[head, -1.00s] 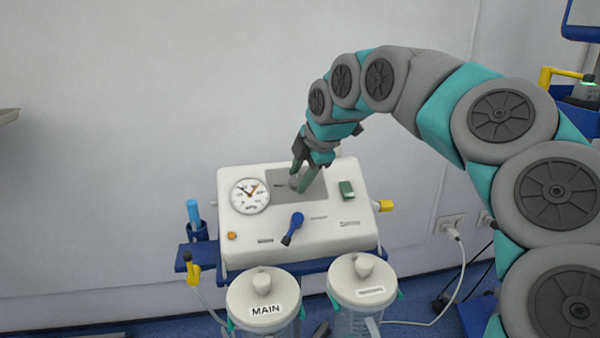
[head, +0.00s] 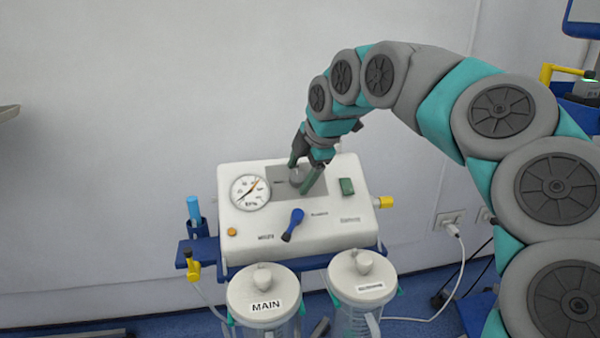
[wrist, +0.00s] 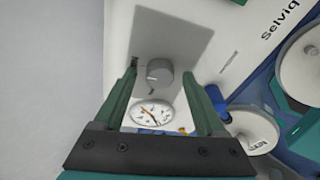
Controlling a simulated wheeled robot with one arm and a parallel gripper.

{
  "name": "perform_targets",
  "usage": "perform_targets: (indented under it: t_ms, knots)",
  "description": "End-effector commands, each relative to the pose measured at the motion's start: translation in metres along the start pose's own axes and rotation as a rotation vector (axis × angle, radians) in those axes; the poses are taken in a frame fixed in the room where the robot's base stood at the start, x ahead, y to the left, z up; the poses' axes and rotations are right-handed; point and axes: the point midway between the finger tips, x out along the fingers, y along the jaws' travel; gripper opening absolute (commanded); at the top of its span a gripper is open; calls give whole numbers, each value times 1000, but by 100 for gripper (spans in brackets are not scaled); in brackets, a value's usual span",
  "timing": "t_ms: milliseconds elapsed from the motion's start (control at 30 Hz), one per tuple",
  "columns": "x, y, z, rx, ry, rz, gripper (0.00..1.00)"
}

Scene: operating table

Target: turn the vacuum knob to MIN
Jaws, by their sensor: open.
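The suction unit (head: 240,222) is a white box with a grey square panel (head: 317,172) on its sloping top. The vacuum knob (head: 296,176) is a small grey cylinder on that panel; in the wrist view the knob (wrist: 160,72) shows between the fingers. My gripper (head: 299,180) is open, with one green finger on each side of the knob. In the wrist view my gripper (wrist: 161,68) shows gaps between fingers and knob. The round gauge (head: 250,192) has an orange needle. I cannot read the knob's marks.
A blue lever (head: 292,225) and a green switch (head: 346,187) sit on the same box. Two lidded canisters stand in front, one marked MAIN (head: 264,290), the other (head: 362,278) to its right. The wall (head: 150,100) is close behind.

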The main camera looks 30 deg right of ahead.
Motion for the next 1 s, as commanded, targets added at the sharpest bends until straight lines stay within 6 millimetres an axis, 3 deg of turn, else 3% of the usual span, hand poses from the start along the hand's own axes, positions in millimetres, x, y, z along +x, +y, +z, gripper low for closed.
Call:
perform_targets:
  t_ms: [267, 600, 1000]
  knots:
    - [-20, 1, 0, 0, 1, 6, 73]
    - [-71, 0, 0, -1, 0, 2, 73]
    - [-78, 0, 0, 0, 0, 0, 73]
